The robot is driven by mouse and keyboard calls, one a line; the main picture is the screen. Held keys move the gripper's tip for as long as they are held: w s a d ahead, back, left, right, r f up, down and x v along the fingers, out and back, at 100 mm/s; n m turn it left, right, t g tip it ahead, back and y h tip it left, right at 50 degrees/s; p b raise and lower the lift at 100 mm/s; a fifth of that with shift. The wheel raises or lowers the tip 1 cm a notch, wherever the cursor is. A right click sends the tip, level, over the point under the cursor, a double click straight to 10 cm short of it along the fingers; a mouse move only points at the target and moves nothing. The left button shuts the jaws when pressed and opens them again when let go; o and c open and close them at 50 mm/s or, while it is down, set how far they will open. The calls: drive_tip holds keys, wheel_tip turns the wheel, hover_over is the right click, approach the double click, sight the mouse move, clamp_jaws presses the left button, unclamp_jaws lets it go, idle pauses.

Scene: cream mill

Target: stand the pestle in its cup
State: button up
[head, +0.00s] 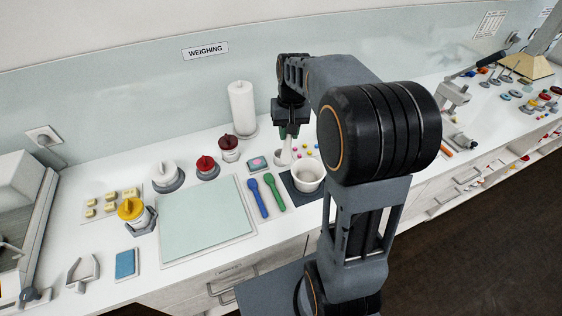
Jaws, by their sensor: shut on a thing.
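A white pestle (287,149) hangs upright below my gripper (289,132), which is shut on its upper end. A small pale cup (280,159) stands on the counter right at the pestle's lower end. The pestle's lower end overlaps the cup in the head view; I cannot tell whether it is inside the cup or just in front of or above it. A white mortar bowl (308,176) sits on a dark mat (294,195) nearer to me and to the right of the cup.
Blue and green spoons (274,192) lie left of the mat. A pale green board (203,220) lies further left. A paper roll (242,108) and a dark red-topped jar (229,149) stand behind. Small coloured pieces (309,147) lie near the cup.

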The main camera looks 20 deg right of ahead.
drive_tip(key=n, duration=0.1)
drive_tip(key=s+n, duration=0.1)
drive_tip(key=n, duration=0.1)
drive_tip(key=shift+s+d+f+n+h, duration=0.25)
drive_tip(key=shift+s+f+n+h, duration=0.05)
drive_tip(key=shift+s+f+n, duration=0.1)
drive_tip(key=shift+w+d+f+n, duration=0.1)
drive_tip(key=shift+w+f+n, duration=0.15)
drive_tip(key=shift+n, duration=0.45)
drive_tip(key=w+d+f+b, duration=0.2)
drive_tip(key=w+f+b, duration=0.1)
drive_tip(key=w+f, duration=0.9)
drive_tip(key=shift+w+f+t+b, duration=0.3)
drive_tip(key=shift+w+b, duration=0.1)
drive_tip(key=shift+w, duration=0.3)
drive_tip(key=shift+d, duration=0.1)
